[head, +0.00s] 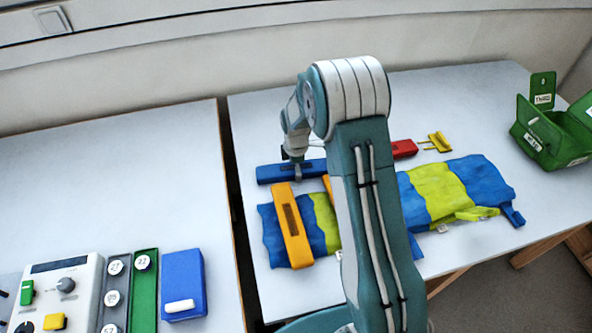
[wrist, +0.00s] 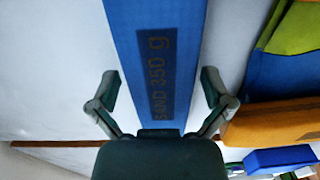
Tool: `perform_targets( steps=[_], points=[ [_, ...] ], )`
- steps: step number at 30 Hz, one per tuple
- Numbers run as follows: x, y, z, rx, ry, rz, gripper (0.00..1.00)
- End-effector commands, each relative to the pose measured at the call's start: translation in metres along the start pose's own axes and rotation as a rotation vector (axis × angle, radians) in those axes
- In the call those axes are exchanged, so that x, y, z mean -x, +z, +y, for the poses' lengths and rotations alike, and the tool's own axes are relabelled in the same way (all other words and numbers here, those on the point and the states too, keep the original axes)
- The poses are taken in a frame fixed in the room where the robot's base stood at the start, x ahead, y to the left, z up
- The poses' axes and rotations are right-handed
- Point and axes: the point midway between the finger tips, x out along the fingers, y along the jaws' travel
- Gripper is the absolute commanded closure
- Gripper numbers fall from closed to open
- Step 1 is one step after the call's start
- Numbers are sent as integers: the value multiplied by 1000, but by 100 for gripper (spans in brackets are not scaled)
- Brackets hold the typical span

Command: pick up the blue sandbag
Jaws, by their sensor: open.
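The blue sandbag (head: 275,173) is a long flat bar lying on the right-hand table, behind an orange bar. In the wrist view my gripper (wrist: 159,78) is open, with one finger on each side of the bag. Neither finger visibly presses on it. I cannot tell the exact height.
An orange bar (head: 291,228) lies on a blue and lime vest (head: 484,180), close to the blue bag; my arm hides the vest's middle. A red bar (head: 404,149), a yellow clip (head: 438,142) and an open green case (head: 545,140) are rightward. A gap separates the tables.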

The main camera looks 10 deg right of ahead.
Motion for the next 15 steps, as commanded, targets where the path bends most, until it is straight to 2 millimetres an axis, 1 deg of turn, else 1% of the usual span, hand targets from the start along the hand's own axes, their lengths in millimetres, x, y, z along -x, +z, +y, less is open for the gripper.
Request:
perform_targets(
  steps=[2, 5, 6, 8, 9, 15],
  points=[
    [0, 0, 0, 0, 0, 0, 0],
    [0, 0, 0, 0, 0, 0, 40],
    [0, 0, 0, 0, 0, 0, 58],
    [0, 0, 0, 0, 0, 0, 85],
    [0, 0, 0, 0, 0, 0, 87],
    [0, 0, 1, 0, 0, 0, 87]
  ],
)
